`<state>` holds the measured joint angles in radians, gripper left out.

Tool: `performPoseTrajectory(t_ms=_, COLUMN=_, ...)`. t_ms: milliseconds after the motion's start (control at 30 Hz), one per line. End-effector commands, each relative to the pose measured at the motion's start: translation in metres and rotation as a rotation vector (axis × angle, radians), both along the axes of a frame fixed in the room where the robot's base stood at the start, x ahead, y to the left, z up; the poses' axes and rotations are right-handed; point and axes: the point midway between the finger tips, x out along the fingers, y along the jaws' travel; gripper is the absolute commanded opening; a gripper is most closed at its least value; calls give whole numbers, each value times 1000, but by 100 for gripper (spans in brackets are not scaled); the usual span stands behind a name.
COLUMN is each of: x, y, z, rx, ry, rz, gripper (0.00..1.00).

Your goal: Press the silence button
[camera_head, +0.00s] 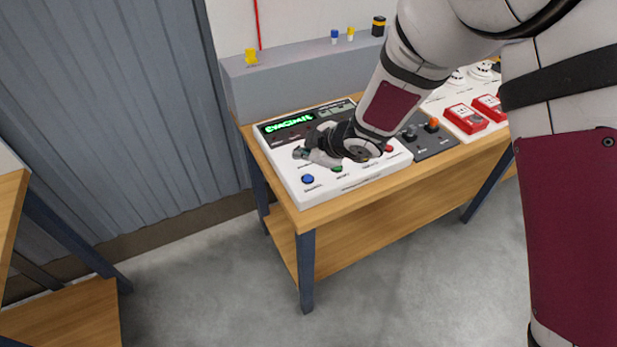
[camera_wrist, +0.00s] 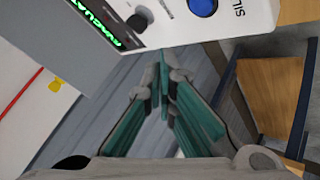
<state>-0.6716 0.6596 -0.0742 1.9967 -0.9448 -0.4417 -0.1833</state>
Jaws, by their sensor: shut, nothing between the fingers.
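The blue button (camera_head: 308,179) sits at the front left corner of a white alarm panel (camera_head: 350,183). In the wrist view the same blue button (camera_wrist: 203,6) shows at the top edge, beside lettering that begins "SIL". My gripper (camera_head: 300,154) is shut and empty over the left part of the panel, behind the blue button in the head view. In the wrist view my gripper's fingertips (camera_wrist: 165,68) are together, apart from the button in the picture. My gripper and arm hide part of the panel's middle.
The panel has a lit green display (camera_head: 288,123), a green button (camera_head: 337,169) and a red button (camera_head: 389,149). A dark box with levers (camera_head: 428,140) and red call points (camera_head: 466,119) stand to its right. A grey ledge (camera_head: 290,73) runs behind the wooden table (camera_head: 345,211).

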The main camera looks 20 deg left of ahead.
Motion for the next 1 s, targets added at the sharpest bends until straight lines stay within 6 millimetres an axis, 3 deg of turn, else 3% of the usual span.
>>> performPoseTrajectory(t_ms=100, x=0, y=0, z=-19, rx=-3, ry=2, rz=2, gripper=0)
performPoseTrajectory(t_ms=400, x=1, y=0, z=-47, rx=-1, ry=0, rz=1, gripper=0)
performPoseTrajectory(t_ms=1000, x=0, y=0, z=-51, rx=0, ry=-1, rz=0, gripper=0)
